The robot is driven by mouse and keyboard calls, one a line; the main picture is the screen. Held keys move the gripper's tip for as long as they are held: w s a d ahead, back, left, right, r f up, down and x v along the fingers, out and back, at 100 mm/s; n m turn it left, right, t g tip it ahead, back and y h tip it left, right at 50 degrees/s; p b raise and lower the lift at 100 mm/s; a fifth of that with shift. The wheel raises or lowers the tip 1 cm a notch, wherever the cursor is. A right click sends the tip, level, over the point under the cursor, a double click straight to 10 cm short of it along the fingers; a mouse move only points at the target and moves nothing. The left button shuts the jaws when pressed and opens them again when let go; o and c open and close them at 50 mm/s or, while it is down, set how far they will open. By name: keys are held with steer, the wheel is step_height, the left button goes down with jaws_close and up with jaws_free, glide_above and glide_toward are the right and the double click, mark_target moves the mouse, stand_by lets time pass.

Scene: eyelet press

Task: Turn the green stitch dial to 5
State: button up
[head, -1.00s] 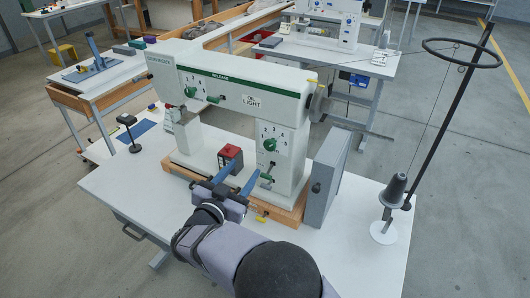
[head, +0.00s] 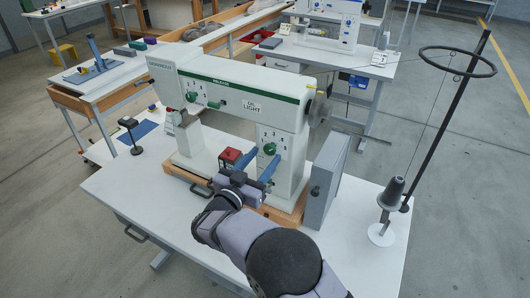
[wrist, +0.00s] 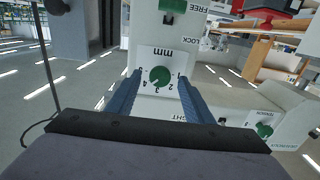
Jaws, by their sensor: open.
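The green stitch dial (head: 270,148) sits on a white numbered plate on the sewing machine's right column. In the wrist view the dial (wrist: 159,76) appears upside down, with numbers around it and "mm" above; its pointer setting is too small to read surely. My gripper (head: 258,162) is open, its two blue fingers pointing at the column just below and in front of the dial in the head view. In the wrist view the fingers lie either side of the dial, with gaps; I see no contact.
Another green dial (head: 191,97) is on the machine's left head, beside a slider. A grey box (head: 326,180) flanks the column on the right. A thread cone (head: 392,191) and stand are farther right.

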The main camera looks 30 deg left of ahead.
steer(key=shift+w, duration=0.8)
steer(key=c, duration=1)
